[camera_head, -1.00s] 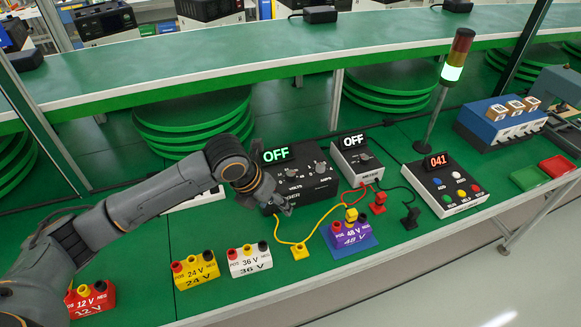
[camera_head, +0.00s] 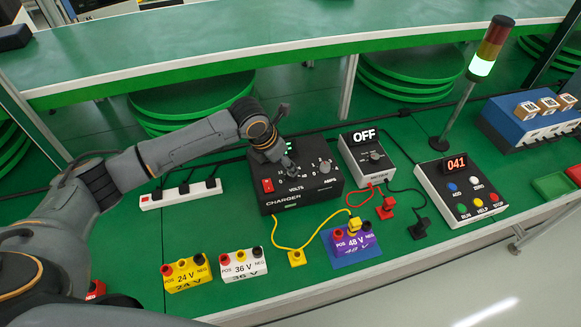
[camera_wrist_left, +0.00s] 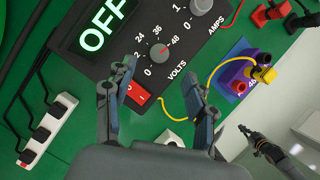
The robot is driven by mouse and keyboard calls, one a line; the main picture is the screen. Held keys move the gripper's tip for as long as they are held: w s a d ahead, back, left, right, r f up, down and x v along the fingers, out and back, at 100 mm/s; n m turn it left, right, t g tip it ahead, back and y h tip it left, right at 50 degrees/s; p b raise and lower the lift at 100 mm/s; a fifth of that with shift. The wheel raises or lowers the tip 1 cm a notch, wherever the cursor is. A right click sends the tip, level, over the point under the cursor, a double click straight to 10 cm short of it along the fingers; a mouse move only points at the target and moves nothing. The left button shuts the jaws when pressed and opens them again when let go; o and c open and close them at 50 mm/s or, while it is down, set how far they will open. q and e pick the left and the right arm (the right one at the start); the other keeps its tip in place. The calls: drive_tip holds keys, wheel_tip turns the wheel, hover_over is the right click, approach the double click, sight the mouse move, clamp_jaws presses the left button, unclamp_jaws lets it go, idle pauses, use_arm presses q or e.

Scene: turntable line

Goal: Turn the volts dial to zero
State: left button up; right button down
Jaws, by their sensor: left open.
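The black charger (camera_head: 300,202) stands on the green bench, with a lit OFF display in the left wrist view. Its grey volts dial (camera_wrist_left: 159,53) has marks from 0 to 48 around it; I cannot clearly tell where its pointer stands. In the head view my gripper mostly hides this dial. My left gripper (camera_head: 287,166) is over the charger's panel; in the left wrist view its two fingers (camera_wrist_left: 158,92) are apart with nothing between them. The volts dial lies beyond the fingertips, apart from them.
The amps dial (camera_head: 325,166) is right of the volts dial, and a red switch (camera_head: 268,185) is left. A meter box (camera_head: 366,158), a purple 48 V block (camera_head: 355,246) and yellow and red leads crowd the right side. A power strip (camera_head: 180,194) lies left.

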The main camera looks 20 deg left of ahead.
use_arm(q)
drive_tip(key=x, duration=0.5)
drive_tip(key=shift+w+f+p, duration=0.15)
drive_tip(key=shift+f+p, duration=0.2)
drive_tip(key=shift+d+f, duration=0.1)
drive_tip(key=shift+f, duration=0.1)
drive_tip(key=shift+w+f, duration=0.1)
drive_tip(key=shift+f, duration=0.05)
drive_tip(key=c, duration=1.1)
drive_tip(key=shift+c, duration=0.2)
use_arm(e)
drive_tip(key=w, duration=0.1)
drive_tip(key=w+r, duration=0.1)
drive_tip(key=shift+w, duration=0.35)
drive_tip(key=shift+w+r, duration=0.15)
drive_tip(key=shift+r, duration=0.05)
